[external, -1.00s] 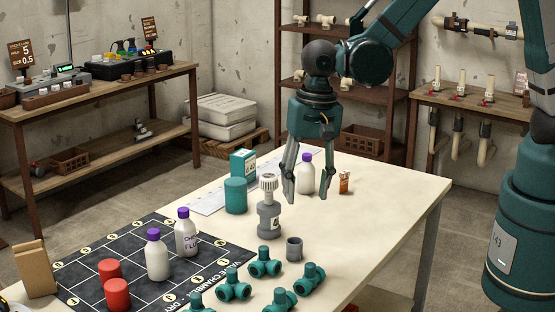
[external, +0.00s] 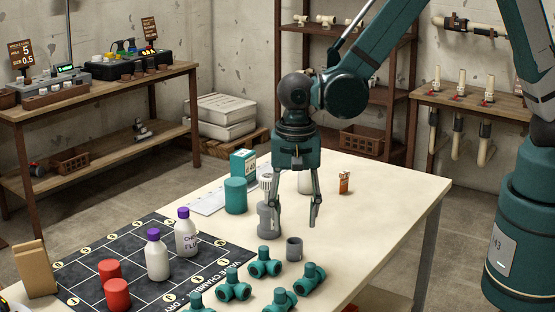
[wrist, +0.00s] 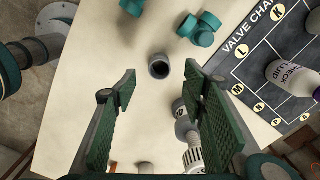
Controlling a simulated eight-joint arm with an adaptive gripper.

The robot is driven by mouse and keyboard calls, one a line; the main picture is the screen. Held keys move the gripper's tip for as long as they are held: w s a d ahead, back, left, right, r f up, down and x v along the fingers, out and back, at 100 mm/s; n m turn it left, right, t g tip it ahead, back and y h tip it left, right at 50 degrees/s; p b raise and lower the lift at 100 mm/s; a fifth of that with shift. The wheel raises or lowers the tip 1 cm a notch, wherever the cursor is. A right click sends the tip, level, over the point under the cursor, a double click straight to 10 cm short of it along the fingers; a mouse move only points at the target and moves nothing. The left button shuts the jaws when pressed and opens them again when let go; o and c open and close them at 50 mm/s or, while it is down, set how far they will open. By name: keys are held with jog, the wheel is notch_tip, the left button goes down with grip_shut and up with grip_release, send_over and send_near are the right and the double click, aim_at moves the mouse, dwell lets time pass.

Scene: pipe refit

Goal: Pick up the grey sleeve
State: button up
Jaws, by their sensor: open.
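The grey sleeve (external: 294,249) is a short, dark grey hollow cylinder standing upright on the pale table. In the wrist view the sleeve (wrist: 159,66) shows its dark open top, beyond the fingertips and roughly between their lines. My gripper (external: 297,226) is open and empty, with its fingers pointing down above and behind the sleeve. In the wrist view the two green pads of my gripper (wrist: 160,80) are wide apart, and nothing is between them. They do not touch the sleeve.
A grey valve with a ribbed cap (external: 267,213) stands close to my left finger. Several green pipe fittings (external: 264,263) lie in front of the sleeve. White bottles (external: 157,256) and red cylinders (external: 116,293) stand on the black mat (external: 128,258). The table's right side (external: 385,215) is clear.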

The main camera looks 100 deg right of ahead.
aim_at(295, 243)
jog(key=shift+f, duration=1.25)
jog(key=shift+f, duration=0.1)
jog(key=shift+f+b, duration=0.3)
jog(key=shift+f, duration=2.2)
jog(key=shift+c, duration=0.4)
jog(key=c, duration=0.8)
